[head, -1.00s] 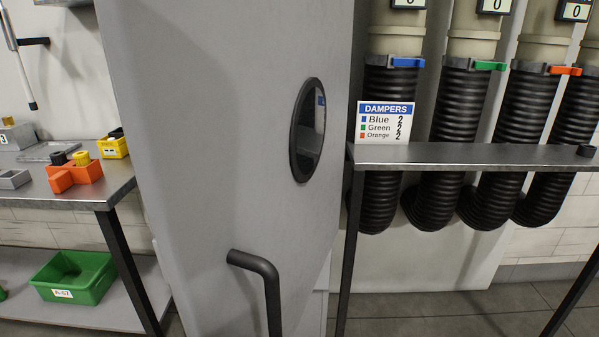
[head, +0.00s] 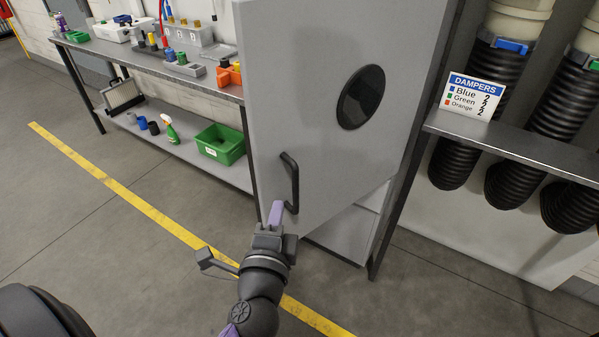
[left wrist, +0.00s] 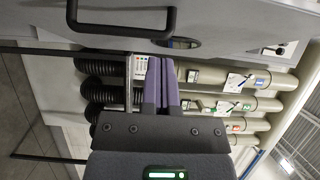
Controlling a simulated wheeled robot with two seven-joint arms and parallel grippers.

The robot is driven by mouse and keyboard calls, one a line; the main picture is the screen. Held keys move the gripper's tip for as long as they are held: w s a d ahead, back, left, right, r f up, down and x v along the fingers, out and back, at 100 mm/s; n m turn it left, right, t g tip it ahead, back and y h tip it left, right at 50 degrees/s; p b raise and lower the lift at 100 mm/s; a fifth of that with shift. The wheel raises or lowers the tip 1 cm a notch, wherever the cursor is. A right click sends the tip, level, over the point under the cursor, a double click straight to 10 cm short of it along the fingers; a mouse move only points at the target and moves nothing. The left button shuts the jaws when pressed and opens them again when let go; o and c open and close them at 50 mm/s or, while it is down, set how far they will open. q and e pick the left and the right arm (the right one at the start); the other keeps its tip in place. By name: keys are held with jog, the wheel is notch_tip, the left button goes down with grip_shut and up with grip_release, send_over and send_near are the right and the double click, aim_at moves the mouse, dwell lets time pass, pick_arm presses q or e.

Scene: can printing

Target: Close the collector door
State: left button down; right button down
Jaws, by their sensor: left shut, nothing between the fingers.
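The collector door (head: 310,110) is a tall grey panel with a round dark window (head: 361,97) and a black bar handle (head: 291,180). Its lower edge runs at a slant to the cabinet base (head: 345,234), so it looks ajar; the exact gap is hard to tell. My left gripper (head: 277,212), with purple fingers, is shut and empty beside the lower end of the handle in the head view. In the left wrist view the shut fingers (left wrist: 161,80) point towards the door face (left wrist: 220,20), with the handle (left wrist: 122,33) to their upper left. Contact cannot be told.
A workbench (head: 150,72) with parts stands left of the door, with a green bin (head: 220,146) on its lower shelf. On the right are a metal shelf (head: 510,150), a DAMPERS sign (head: 470,97) and black hoses (head: 480,80). The floor at left is clear, with a yellow line (head: 130,196).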

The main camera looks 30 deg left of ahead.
pick_arm(q)
jog(key=p+x, duration=0.1)
jog(key=x, duration=0.9)
jog(key=shift+w+a+f, duration=0.1)
jog(key=shift+a+f, duration=0.05)
